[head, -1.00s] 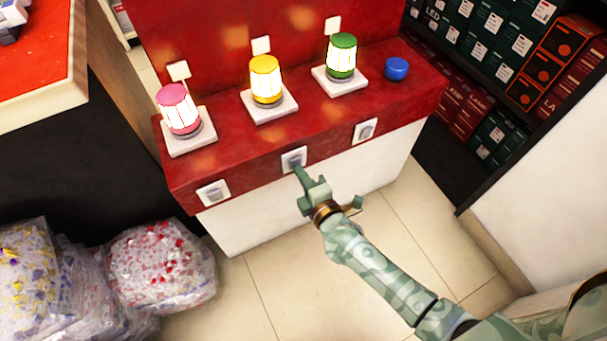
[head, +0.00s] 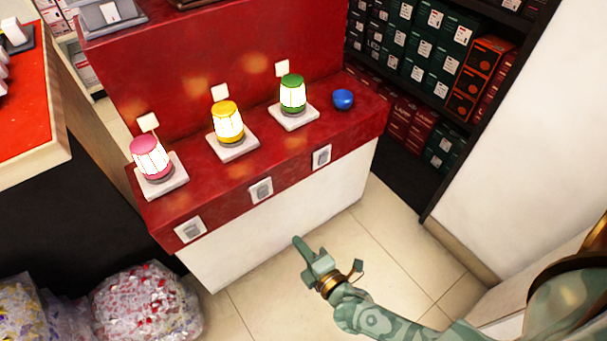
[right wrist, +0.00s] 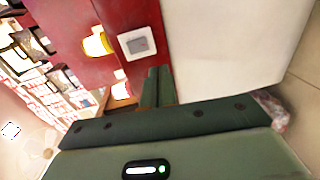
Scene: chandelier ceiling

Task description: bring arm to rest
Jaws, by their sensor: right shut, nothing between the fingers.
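My right gripper (head: 297,241) is shut and empty in the head view, below and to the right of the middle wall switch, apart from the counter front. Its fingers (right wrist: 158,88) also show closed together in the right wrist view, near a switch plate (right wrist: 137,43). Three lit lamps stand on white bases on the red counter (head: 205,188): a pink one (head: 150,158), a yellow one (head: 228,123) and a green one (head: 293,95). Three switches are on the counter's front: left (head: 190,229), middle (head: 261,190) and right (head: 321,157). My left gripper is not in view.
A blue ball-like object (head: 343,99) sits at the counter's right end. Plastic bags of colourful bits (head: 148,305) lie at lower left. Shelves of boxes (head: 430,75) stand at right beside a white wall (head: 510,160). Tiled floor (head: 385,240) is clear around my right arm.

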